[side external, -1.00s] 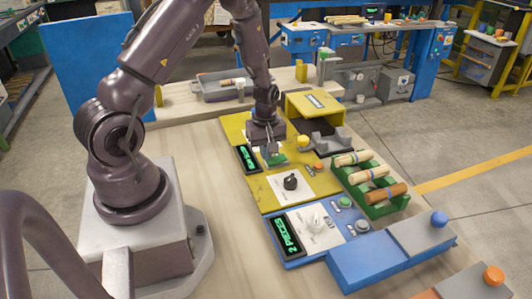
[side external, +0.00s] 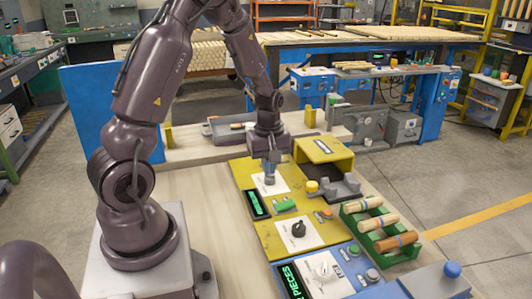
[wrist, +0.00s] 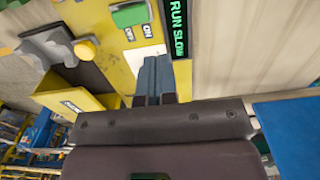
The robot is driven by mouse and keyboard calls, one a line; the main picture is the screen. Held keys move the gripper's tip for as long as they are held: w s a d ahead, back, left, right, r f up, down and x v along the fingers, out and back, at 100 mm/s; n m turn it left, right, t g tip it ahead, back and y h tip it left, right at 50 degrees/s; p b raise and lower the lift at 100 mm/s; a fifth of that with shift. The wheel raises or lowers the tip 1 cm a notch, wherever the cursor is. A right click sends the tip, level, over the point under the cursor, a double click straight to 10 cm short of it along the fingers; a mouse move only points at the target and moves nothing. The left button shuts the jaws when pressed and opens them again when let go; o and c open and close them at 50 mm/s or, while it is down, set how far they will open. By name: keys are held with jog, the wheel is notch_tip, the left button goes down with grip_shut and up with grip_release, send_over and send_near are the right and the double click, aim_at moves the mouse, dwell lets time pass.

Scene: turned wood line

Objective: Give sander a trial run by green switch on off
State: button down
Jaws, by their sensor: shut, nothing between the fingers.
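The green switch (side external: 285,205) sits on the yellow panel (side external: 272,236). It also shows at the top of the wrist view (wrist: 130,14), with ON and OFF labels beside it; I cannot tell which way it is set. The panel's display (side external: 257,204) shows green text, readable as "RUN SLOW" in the wrist view (wrist: 178,22). My gripper (side external: 270,182) is shut and empty, pointing down over a white plate (side external: 260,187) on the far side of the switch. Its fingertips are apart from the switch; whether they touch the plate is unclear.
A black knob (side external: 298,230) and an orange button (side external: 327,213) are nearer on the panel. A yellow hood (side external: 325,150) and grey fixture (side external: 342,187) stand right. A green rack (side external: 384,242) holds turned wood pieces. A blue panel (side external: 345,254) with a white knob (side external: 322,270) lies in front.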

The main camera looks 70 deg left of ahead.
jog(key=shift+s+r, duration=0.2)
jog(key=shift+r, duration=0.9)
jog(key=shift+s+r, duration=0.2)
jog(key=shift+r, duration=0.85)
jog(key=s+d+r+m+t, duration=0.2)
jog(key=s+d+r+m, duration=0.2)
jog(key=d+r+m, duration=0.4)
jog(key=s+d+r+m+t, duration=0.3)
jog(key=s+d+r+m, duration=0.1)
jog(key=d+r+m, duration=0.5)
jog(key=shift+s+d+m+t, duration=0.3)
jog(key=shift+s+d+m, duration=0.15)
jog(key=shift+d, duration=0.55)
jog(key=shift+r, duration=0.1)
dwell(0.7)
